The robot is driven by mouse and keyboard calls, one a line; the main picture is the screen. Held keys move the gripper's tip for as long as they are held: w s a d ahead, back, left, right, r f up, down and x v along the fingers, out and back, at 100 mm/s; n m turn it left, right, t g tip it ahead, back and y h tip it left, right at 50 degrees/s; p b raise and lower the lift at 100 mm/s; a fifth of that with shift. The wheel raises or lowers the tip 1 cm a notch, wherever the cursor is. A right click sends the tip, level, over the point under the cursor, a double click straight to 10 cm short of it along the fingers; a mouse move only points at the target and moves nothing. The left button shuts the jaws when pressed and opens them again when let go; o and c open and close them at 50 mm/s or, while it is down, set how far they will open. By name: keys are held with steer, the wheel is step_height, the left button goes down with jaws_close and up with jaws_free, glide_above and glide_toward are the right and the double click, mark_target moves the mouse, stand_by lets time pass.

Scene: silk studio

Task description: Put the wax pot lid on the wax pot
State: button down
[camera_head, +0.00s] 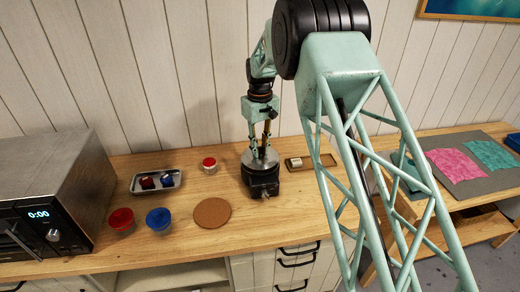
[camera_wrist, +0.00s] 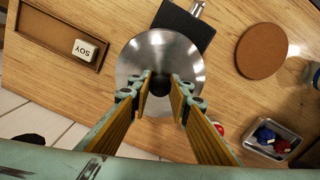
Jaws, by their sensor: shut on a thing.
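The round silver wax pot lid (camera_wrist: 135,65) has a dark knob (camera_wrist: 160,86) at its centre. My gripper (camera_wrist: 160,92) is shut on this knob, with one finger on either side of it. In the head view, my gripper (camera_head: 261,152) points down over the lid (camera_head: 251,162). The black wax pot (camera_head: 262,182) stands on the wooden table directly under the lid. In the wrist view, a black part of the pot (camera_wrist: 184,27) sticks out past the lid's edge. The lid hides the pot's opening, and I cannot tell whether the lid touches the rim.
A cork mat (camera_head: 212,213) lies left of the pot. A small red-topped jar (camera_head: 209,165), a tray (camera_head: 171,186), a red cup (camera_head: 121,220) and a blue cup (camera_head: 158,220) stand further left. A wooden tray with a SOY block (camera_head: 296,163) is close on the right.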

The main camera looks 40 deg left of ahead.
mark_target(260, 149)
steer(key=shift+f, duration=0.65)
steer(key=c, duration=2.4)
jaws_free()
steer(key=shift+r, duration=0.1)
steer(key=shift+r, duration=0.7)
step_height(260, 149, up, 12)
steer(key=shift+f+b, duration=0.15)
steer(key=shift+b, duration=0.25)
